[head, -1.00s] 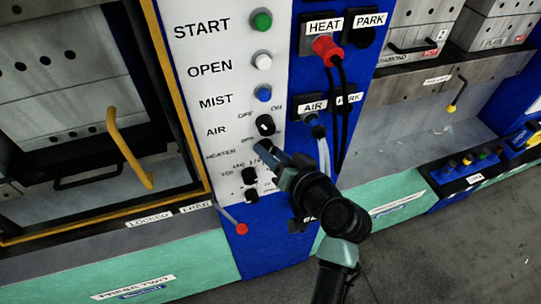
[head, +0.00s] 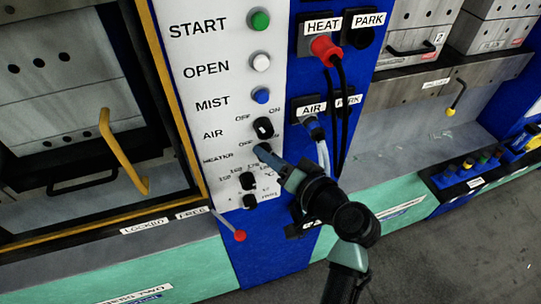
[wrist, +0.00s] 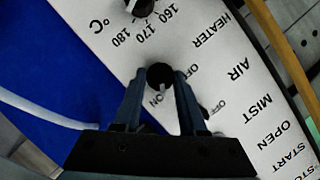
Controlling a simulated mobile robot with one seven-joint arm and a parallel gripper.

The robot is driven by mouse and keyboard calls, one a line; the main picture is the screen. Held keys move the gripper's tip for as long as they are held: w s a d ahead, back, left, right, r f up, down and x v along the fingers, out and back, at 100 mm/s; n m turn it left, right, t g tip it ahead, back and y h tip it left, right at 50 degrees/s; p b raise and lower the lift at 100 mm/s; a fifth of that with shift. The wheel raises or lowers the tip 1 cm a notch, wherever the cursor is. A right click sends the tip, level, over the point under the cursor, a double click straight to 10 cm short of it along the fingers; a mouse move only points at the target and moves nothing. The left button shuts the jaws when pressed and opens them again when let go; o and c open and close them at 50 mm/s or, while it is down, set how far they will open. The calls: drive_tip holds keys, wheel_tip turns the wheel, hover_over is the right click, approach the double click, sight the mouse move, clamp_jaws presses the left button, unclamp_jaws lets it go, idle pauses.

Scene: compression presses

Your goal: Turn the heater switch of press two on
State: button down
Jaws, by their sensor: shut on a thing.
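The heater switch (wrist: 160,76) is a small black round knob on the white control panel (wrist: 110,30) of press two. In the wrist view it sits between the fingertips of my gripper (wrist: 160,80), which is shut on it. OFF and ON labels are printed beside it, and the HEATER label is above right. In the head view my gripper (head: 266,153) reaches the panel from the lower right, at the HEATER row. There the fingers mostly hide the switch. I cannot tell which way the knob points.
The black AIR knob (head: 263,128) is just above my gripper. The temperature dial (head: 248,181) and another knob (head: 250,201) are just below left. A red-tipped lever (head: 239,236) juts out lower. Cables from the red HEAT plug (head: 325,46) hang right of the panel.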

drive_tip(key=shift+c, duration=2.3)
unclamp_jaws()
drive_tip(key=b+v, duration=0.3)
drive_tip(key=v, duration=1)
drive_tip(key=shift+s, duration=0.1)
